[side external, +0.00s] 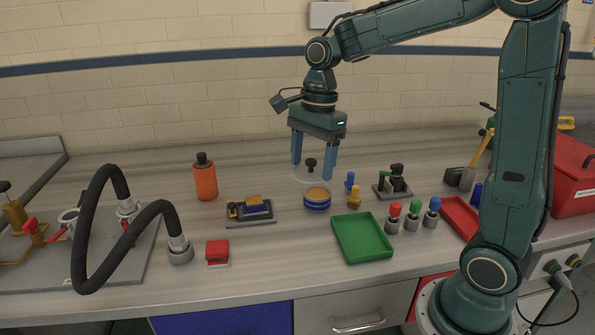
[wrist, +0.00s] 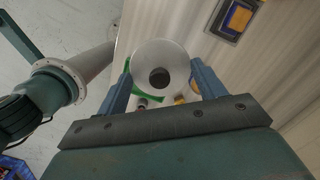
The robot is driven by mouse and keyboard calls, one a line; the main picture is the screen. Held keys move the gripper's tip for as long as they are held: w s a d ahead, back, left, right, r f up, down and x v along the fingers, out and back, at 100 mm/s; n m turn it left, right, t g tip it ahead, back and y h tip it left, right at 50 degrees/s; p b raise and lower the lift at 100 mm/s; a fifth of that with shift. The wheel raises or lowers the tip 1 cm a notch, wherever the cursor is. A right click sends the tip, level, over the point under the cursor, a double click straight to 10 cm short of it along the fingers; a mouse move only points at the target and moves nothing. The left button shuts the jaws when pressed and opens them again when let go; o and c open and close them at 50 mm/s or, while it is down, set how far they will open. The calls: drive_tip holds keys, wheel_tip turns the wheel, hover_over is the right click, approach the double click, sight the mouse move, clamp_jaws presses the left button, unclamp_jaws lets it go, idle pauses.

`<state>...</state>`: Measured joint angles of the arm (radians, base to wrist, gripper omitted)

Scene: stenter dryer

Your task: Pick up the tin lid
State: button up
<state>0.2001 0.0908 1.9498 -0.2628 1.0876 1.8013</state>
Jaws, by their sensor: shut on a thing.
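The tin lid (side external: 303,176) is a thin pale grey disc with a black knob on top. My gripper (side external: 313,171) points down with its two blue fingers closed on the lid, one on each side. In the wrist view the lid (wrist: 160,57) shows as a round grey disc between the fingertips, with its dark knob near the middle. The tin (side external: 317,204) is blue and white, uncovered, with tan contents showing. It stands on the bench just below and slightly right of the lid in the side view. The lid appears raised above the bench.
A green tray (side external: 362,240) lies in front of the tin. Small blue and yellow pieces (side external: 354,196) stand close on its right. A dark holder with a yellow-blue block (side external: 251,213) is to the left. An orange bottle (side external: 205,181) and black hose (side external: 84,235) stand farther left.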

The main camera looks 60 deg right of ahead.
drive_tip(key=shift+r, duration=0.25)
idle(0.5)
drive_tip(key=shift+w+d+f, duration=0.25)
drive_tip(key=shift+w+d, duration=0.1)
drive_tip(key=shift+d, duration=0.1)
drive_tip(key=w+d+f, duration=0.3)
drive_tip(key=d+f, duration=0.1)
drive_tip(key=d, duration=0.2)
drive_tip(key=w+d+f, duration=0.3)
drive_tip(key=d+f, duration=0.1)
drive_tip(key=d, duration=0.3)
drive_tip(key=shift+d, duration=0.3)
drive_tip(key=shift+f, duration=0.2)
drive_tip(key=shift+f, duration=3)
drive_tip(key=shift+f, duration=0.2)
